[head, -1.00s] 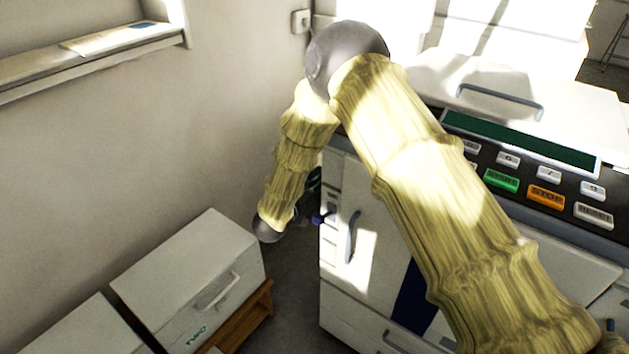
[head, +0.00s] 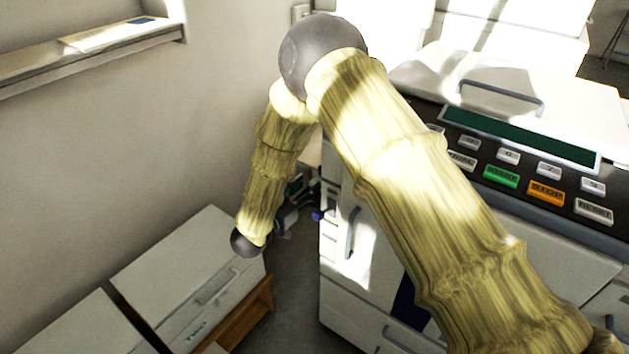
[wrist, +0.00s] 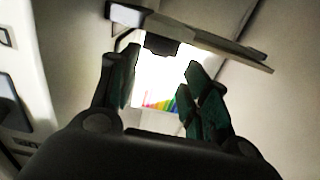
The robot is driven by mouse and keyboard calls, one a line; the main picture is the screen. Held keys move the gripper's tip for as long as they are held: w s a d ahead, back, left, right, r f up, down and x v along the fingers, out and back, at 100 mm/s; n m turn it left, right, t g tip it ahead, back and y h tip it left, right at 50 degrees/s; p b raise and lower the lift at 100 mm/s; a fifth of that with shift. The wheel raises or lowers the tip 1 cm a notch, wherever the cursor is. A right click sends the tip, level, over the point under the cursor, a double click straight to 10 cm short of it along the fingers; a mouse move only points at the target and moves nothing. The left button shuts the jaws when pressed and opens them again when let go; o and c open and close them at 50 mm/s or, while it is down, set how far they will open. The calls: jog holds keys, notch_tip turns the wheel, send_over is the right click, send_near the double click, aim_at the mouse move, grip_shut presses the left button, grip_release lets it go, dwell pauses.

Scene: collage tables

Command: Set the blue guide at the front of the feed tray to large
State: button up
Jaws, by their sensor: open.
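A small blue-violet piece (head: 318,215) sticks out at the left side of the white copying machine (head: 345,290) in the head view; I cannot tell whether it is the blue guide. I cannot make out the feed tray for certain. My gripper (head: 298,192) hangs just left of the machine, slightly above and left of that piece, partly hidden by my arm. In the wrist view my gripper (wrist: 162,60) is open, with nothing held between its dark green fingers. No blue guide is clear there.
In the wrist view a flat grey slab (wrist: 205,42) crosses above the fingers; a bright patch with rainbow stripes (wrist: 160,103) lies beyond. White boxes (head: 185,275) stand at the lower left in the head view. A narrow strip of floor (head: 290,300) is free between them and the machine.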

jog(key=shift+v, duration=2.3)
